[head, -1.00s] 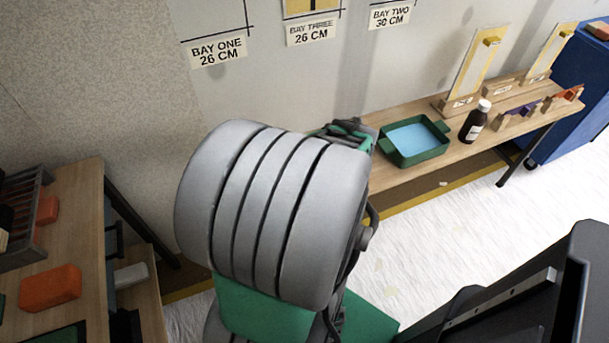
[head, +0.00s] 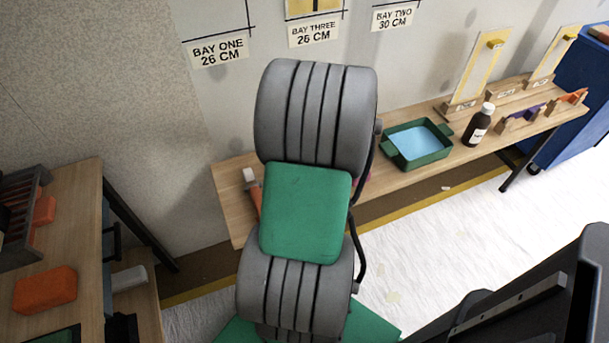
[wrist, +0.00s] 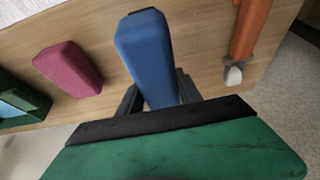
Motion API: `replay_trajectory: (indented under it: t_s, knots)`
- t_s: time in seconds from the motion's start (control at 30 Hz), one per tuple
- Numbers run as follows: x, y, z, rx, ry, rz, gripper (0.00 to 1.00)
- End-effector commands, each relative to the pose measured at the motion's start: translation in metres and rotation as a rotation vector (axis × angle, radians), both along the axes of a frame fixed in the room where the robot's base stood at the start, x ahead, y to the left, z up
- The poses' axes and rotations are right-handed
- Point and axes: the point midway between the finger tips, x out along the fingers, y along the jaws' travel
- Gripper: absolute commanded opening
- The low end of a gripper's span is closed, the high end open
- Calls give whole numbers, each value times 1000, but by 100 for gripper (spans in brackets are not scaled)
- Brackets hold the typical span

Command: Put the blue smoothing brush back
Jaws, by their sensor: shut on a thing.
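The blue smoothing brush (wrist: 148,48) shows as a blue block in the middle of the wrist view. My gripper (wrist: 160,92) is shut on it, with dark fingers on either side. The brush is over the wooden bench (wrist: 208,62); I cannot tell whether it touches the top. In the head view my arm hides both gripper and brush over the left part of the bench (head: 228,182).
A maroon block (wrist: 70,68) lies left of the brush, and an orange tool with a white tip (wrist: 248,30) lies right. A green tray (head: 418,142) with blue inside and a dark bottle (head: 477,128) stand farther along the bench. An orange block (head: 45,289) lies on the left table.

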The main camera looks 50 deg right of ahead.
Motion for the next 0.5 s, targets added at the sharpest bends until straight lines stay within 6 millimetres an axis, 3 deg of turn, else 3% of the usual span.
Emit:
replay_trajectory:
  t_s: [0.27, 0.4, 0.5]
  knots:
    - [22, -17, -34, -1, 0, 2, 0]
    - [22, -18, -55, -3, -1, -1, 0]
    - [22, -18, -59, -3, -1, -1, 0]
